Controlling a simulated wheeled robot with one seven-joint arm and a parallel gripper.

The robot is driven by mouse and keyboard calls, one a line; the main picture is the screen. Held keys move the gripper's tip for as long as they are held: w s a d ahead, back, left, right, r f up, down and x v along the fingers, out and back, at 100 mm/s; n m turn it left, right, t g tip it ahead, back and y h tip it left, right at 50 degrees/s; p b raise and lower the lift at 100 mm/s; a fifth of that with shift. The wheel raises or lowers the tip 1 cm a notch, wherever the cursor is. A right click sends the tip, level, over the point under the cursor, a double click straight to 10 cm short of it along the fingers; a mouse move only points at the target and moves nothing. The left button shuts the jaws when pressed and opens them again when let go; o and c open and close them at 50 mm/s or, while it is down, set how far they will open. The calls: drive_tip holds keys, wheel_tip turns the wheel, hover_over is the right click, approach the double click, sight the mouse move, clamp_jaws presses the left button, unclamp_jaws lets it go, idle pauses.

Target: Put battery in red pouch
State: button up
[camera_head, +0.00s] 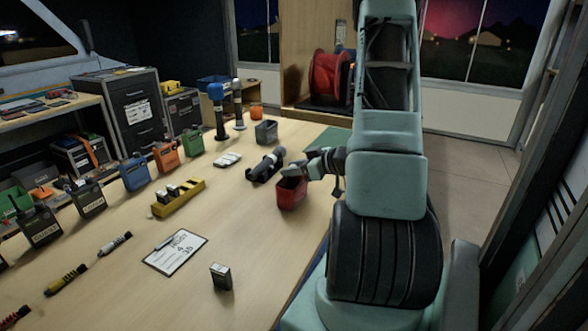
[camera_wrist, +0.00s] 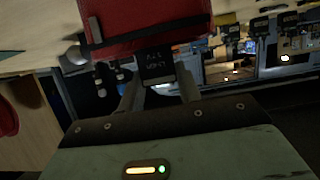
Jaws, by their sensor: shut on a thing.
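The red pouch (camera_head: 291,194) stands open near the table's right edge, with my gripper (camera_head: 303,170) at its top. In the wrist view, the red pouch (camera_wrist: 150,27) fills the upper part, crossed by a dark strap. My gripper (camera_wrist: 158,82) is shut on a dark battery (camera_wrist: 157,67) with pale lettering. The battery is at the pouch's rim and overlaps it in the picture; I cannot tell how much of it is inside. The head view hides the held battery. Another small dark battery-like block (camera_head: 221,277) stands on the near table.
A black device (camera_head: 265,165) lies left of the pouch, and a grey bin (camera_head: 266,131) stands behind. A clipboard (camera_head: 175,252) lies nearer. Coloured pouches, including an orange one (camera_head: 166,156), line the left.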

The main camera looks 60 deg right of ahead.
drive_tip(key=shift+f+b, duration=0.3)
drive_tip(key=shift+f, duration=0.25)
drive_tip(key=o, duration=1)
drive_tip(key=shift+r, duration=0.15)
drive_tip(key=v, duration=1.2)
drive_tip(key=shift+r+p, duration=0.4)
drive_tip(key=shift+r, duration=0.1)
